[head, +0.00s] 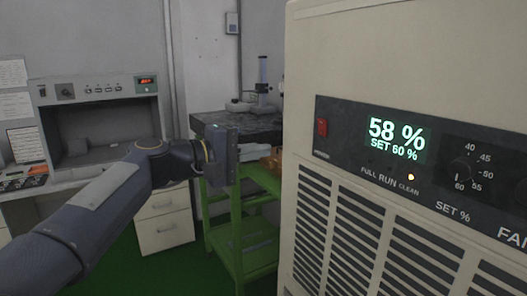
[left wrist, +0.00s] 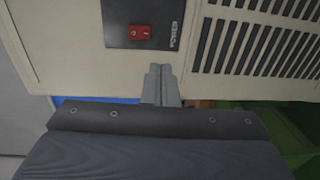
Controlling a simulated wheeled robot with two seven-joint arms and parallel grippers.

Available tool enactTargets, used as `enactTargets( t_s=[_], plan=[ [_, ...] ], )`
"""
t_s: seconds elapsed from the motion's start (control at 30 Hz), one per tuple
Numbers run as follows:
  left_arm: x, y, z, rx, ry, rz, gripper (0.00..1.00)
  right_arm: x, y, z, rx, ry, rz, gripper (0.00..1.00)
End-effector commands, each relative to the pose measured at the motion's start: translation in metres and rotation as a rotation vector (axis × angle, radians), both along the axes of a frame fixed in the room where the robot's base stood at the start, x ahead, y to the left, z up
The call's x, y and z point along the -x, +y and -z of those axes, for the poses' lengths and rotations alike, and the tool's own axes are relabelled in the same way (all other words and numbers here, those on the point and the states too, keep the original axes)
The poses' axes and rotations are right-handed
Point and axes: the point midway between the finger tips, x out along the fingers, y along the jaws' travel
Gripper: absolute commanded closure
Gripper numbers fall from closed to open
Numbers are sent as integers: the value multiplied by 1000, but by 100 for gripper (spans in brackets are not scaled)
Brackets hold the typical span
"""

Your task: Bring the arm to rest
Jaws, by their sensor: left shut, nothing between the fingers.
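My left arm reaches in from the lower left in the head view, and its gripper (head: 224,154) is in front of the dark-topped green cart. In the left wrist view the two grey fingers of the left gripper (left wrist: 161,80) are together, with nothing between them. Their tips show just below the dark panel with a red power switch (left wrist: 140,32) on the beige machine. I cannot tell whether they touch the machine. My right gripper is in neither view.
A green cart (head: 228,238) stands behind the gripper. A grey bench unit (head: 100,125) with drawers (head: 163,218) is at the back left. Green floor shows between.

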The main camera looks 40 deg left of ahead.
Motion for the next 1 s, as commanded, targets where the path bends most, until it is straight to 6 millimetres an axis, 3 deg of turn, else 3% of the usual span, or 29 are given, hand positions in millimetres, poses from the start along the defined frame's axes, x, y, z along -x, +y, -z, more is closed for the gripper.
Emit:
enactTargets(
  t_s=[0.27,0.37,0.47,0.6,0.7,0.9,1.0],
  plan=[
    [0,-2,1,-3,3,2,100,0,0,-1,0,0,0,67],
    [7,-16,10,-46,38,28,100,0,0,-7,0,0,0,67],
    [25,-49,38,-156,117,92,100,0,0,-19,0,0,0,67],
    [75,-104,102,-412,252,236,100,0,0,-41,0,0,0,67],
    [117,-131,150,-615,323,351,100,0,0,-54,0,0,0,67],
    [183,-151,223,-953,385,537,100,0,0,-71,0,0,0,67],
    [198,-153,242,-1041,393,583,100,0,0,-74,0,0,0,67]
  ],
)
